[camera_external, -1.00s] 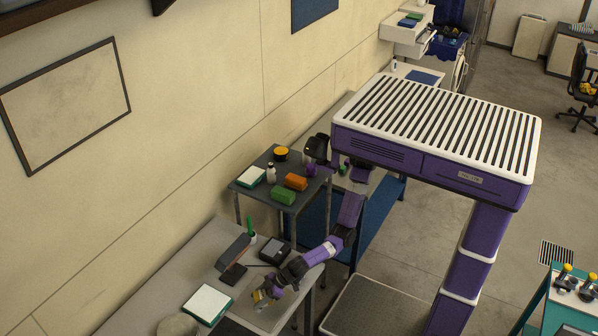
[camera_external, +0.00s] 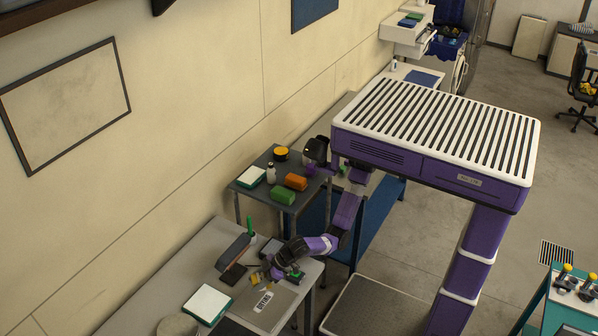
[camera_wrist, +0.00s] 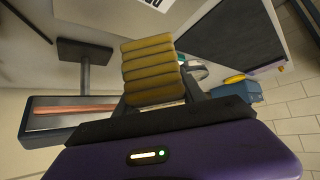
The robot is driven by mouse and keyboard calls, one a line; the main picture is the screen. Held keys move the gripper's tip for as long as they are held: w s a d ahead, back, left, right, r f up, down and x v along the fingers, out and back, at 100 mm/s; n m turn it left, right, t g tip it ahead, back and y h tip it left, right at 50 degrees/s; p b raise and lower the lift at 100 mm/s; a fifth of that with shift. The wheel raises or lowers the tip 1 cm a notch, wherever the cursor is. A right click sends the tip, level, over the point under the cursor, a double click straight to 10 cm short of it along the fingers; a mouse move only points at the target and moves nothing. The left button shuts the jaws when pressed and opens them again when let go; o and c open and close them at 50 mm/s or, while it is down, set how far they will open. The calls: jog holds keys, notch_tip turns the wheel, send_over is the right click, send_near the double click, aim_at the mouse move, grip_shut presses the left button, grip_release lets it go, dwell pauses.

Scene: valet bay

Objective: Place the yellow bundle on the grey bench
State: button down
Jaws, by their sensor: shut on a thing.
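The yellow bundle (camera_wrist: 150,72) is ribbed and fills the middle of the wrist view, between the fingers of my gripper (camera_wrist: 158,92). My gripper (camera_external: 268,277) is shut on it. In the external view only a small part of the yellow bundle (camera_external: 256,279) shows beside the gripper. The grey bench (camera_external: 288,308) is the light grey table at the lower left, with a white printed label on its near end. The gripper and bundle appear over this bench near the label. I cannot tell whether the bundle touches the top.
A white-topped pad (camera_external: 207,303), a dark flat item (camera_external: 232,275) and a green-topped upright item (camera_external: 250,229) stand on the bench. A darker side table (camera_external: 250,190) behind holds an orange bundle (camera_external: 295,181) and a green bundle (camera_external: 283,196). Bare bench shows around the label.

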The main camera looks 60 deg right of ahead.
aim_at(255, 278)
notch_tip(255, 278, up, 8)
jog(key=shift+r+b, duration=0.1)
jog(key=shift+b, duration=0.2)
